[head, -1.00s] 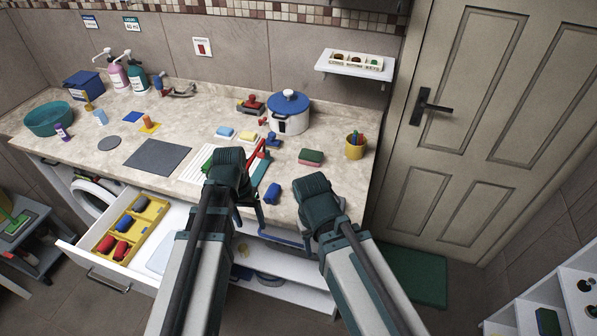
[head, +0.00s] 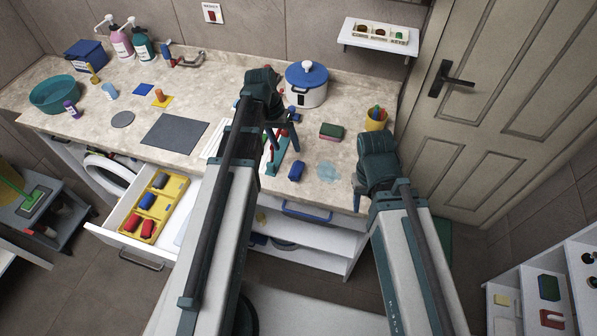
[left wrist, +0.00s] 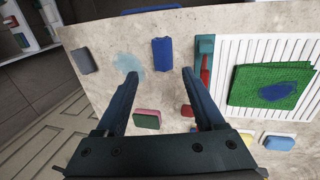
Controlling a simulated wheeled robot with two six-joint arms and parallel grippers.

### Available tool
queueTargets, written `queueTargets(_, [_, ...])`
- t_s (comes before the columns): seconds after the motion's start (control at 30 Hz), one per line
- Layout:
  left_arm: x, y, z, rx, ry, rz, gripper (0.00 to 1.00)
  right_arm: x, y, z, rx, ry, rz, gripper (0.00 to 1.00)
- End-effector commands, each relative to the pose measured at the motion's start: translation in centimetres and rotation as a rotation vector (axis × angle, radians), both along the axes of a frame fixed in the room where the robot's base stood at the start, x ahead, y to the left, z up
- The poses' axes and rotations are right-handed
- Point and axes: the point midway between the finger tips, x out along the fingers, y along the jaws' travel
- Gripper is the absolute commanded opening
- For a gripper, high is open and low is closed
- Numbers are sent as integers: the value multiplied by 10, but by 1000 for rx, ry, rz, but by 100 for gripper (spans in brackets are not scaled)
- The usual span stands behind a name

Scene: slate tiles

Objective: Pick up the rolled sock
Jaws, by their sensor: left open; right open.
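The rolled sock (head: 296,170) is a dark blue roll lying on the stone counter near its front edge. In the left wrist view the blue rolled sock (left wrist: 162,54) lies just beyond the gap between my left fingertips, apart from them. My left gripper (head: 282,146) is open and empty above the counter, a little behind and left of the sock; its open fingers also show in the left wrist view (left wrist: 159,76). My right gripper (head: 360,190) is to the right of the sock near the counter's front edge; its fingers are mostly hidden.
A pale blue wet patch (head: 328,173) lies right of the sock. A green and red sponge (head: 331,131), a white pot (head: 306,88) and a pencil cup (head: 376,119) stand behind. A white drawer (head: 121,215) is open, its yellow tray (head: 171,190) holding blue and red rolls.

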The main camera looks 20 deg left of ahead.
Motion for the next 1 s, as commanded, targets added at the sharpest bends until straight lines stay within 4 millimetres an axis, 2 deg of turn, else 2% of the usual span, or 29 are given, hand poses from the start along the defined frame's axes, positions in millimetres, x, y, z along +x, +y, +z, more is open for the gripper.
queueTargets(0.03, [0, -2, -12, 0, 0, -1, 70, 0, 0, -12, 0, 0, 1, 50])
queueTargets(0.43, [-1, -16, -67, 0, 0, 0, 70, 0, 0, -67, -1, 0, 2, 50])
queueTargets(0.53, [-1, -18, -73, 0, 0, 0, 70, 0, 0, -73, -1, 0, 2, 50])
queueTargets(0.77, [-1, -19, -73, 0, 0, 0, 70, 0, 0, -73, -1, 0, 1, 50])
queueTargets(1.0, [-2, -22, -94, 0, 0, -1, 70, 0, 0, -94, -1, 0, 1, 50])
